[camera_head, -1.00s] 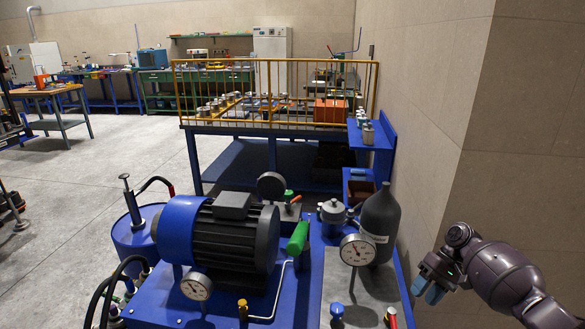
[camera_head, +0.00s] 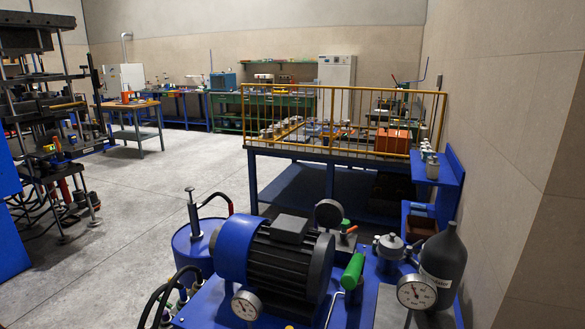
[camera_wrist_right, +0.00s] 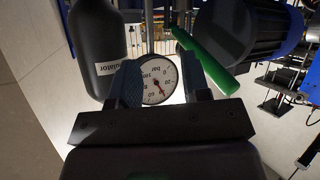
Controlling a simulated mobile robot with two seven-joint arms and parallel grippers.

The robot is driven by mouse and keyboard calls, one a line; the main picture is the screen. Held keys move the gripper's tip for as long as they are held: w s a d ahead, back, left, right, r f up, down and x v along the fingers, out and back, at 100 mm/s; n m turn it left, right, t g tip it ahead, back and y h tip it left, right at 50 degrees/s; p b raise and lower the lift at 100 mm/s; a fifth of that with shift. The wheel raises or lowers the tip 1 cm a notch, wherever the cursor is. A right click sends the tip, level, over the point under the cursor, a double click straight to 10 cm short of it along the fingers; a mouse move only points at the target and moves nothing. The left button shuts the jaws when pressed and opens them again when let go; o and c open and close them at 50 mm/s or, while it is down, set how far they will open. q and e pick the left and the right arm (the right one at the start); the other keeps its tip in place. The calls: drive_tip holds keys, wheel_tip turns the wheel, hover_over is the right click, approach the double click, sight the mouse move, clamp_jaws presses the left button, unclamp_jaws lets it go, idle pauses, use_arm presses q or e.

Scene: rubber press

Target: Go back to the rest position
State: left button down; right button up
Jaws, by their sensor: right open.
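My right gripper (camera_wrist_right: 160,85) shows in the right wrist view with its two blue-grey fingers apart and nothing held between them. A white pressure gauge (camera_wrist_right: 158,82) shows between and beyond the fingers; I cannot tell how far off it is. A dark bottle (camera_wrist_right: 97,45) with a white label is at the left of that view, and a green handle (camera_wrist_right: 208,62) is at the right. Neither of my arms shows in the head view now. My left gripper is not in any view.
A blue pump bench with a motor (camera_head: 276,258), a green handle (camera_head: 353,271), a gauge (camera_head: 416,292) and a dark bottle (camera_head: 444,265) fills the near front. The wall (camera_head: 510,130) is close on the right. The grey floor (camera_head: 120,220) is open at the left.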

drive_tip(key=s+a+f+m, duration=0.1)
drive_tip(key=s+a+f, duration=0.1)
drive_tip(key=s, duration=0.9)
drive_tip(key=s+a+f+m+g+h, duration=0.1)
drive_tip(key=s+f, duration=0.4)
drive_tip(key=s, duration=0.6)
drive_tip(key=shift+a+h, duration=0.3)
drive_tip(key=shift+a, duration=0.5)
drive_tip(key=shift+s+f, duration=0.1)
